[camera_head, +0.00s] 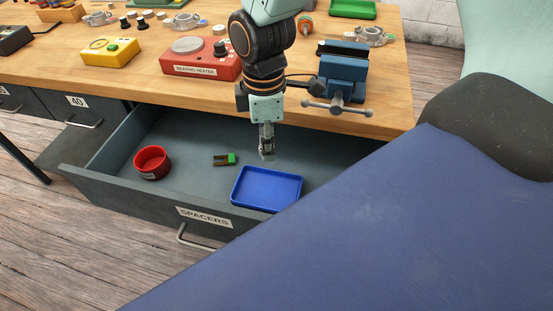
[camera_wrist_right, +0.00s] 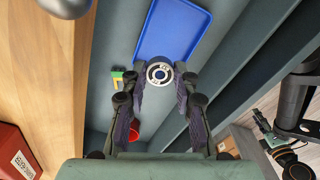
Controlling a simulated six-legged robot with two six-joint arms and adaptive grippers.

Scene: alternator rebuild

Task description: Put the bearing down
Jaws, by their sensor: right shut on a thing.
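The bearing (camera_wrist_right: 159,73), a small metal ring with a dark centre, sits between the fingertips of my right gripper (camera_wrist_right: 160,85) in the wrist view. In the head view, my right gripper (camera_head: 266,150) points down into the open drawer (camera_head: 195,195) labelled SPACERS, and the bearing is too small to make out there. The gripper is shut on the bearing. It hangs just behind the blue tray (camera_head: 267,189) in the drawer. In the wrist view the bearing overlaps the near end of the blue tray (camera_wrist_right: 172,28). I cannot tell its exact height. My left gripper is not in view.
The workbench (camera_head: 150,85) above carries a red bearing heater (camera_head: 200,62), a blue vise (camera_head: 343,75) and a yellow box (camera_head: 110,51).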

